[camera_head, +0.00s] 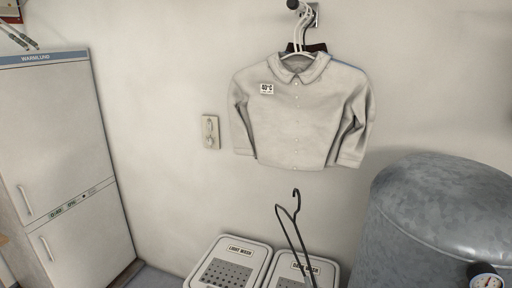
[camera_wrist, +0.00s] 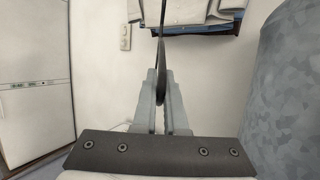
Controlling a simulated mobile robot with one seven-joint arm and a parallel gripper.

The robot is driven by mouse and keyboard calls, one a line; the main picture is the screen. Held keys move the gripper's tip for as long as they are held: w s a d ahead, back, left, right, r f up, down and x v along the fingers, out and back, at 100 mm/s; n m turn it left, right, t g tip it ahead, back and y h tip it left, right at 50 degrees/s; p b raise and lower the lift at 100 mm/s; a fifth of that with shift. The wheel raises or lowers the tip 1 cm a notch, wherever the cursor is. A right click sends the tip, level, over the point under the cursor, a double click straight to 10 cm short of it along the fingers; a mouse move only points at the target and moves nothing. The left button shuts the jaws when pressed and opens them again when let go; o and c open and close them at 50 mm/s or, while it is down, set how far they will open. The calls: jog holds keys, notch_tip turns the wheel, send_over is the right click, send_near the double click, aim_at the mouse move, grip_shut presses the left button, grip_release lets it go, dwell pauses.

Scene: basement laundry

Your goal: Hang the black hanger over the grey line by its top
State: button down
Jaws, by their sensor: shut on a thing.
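The black hanger (camera_head: 289,222) is held upright in the lower middle of the head view, its open hook at the top and its lower part cut off by the frame edge. In the wrist view the hanger (camera_wrist: 161,40) shows as a thin dark bar rising from between the fingers of my gripper (camera_wrist: 160,78). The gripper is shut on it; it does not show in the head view. The hanger's hook is below the hanging shirt in the head view. I cannot make out a grey line in either view.
A pale shirt (camera_head: 297,112) hangs from a wall hook (camera_head: 306,12). A large grey metal tank (camera_head: 440,215) stands at right. A white cabinet (camera_head: 60,160) is at left.

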jog(key=shift+s+a+f+m+h, duration=0.15)
jog(key=shift+s+m+h, duration=0.2)
jog(key=shift+h, duration=0.35)
jog(key=shift+s+a+r+m+h, duration=0.15)
jog(key=shift+s+m+h, duration=0.2)
jog(key=shift+h, duration=0.35)
jog(key=shift+s+a+f+m+h, duration=0.15)
jog(key=shift+s+m+h, duration=0.2)
jog(key=shift+h, duration=0.35)
jog(key=shift+a, duration=0.1)
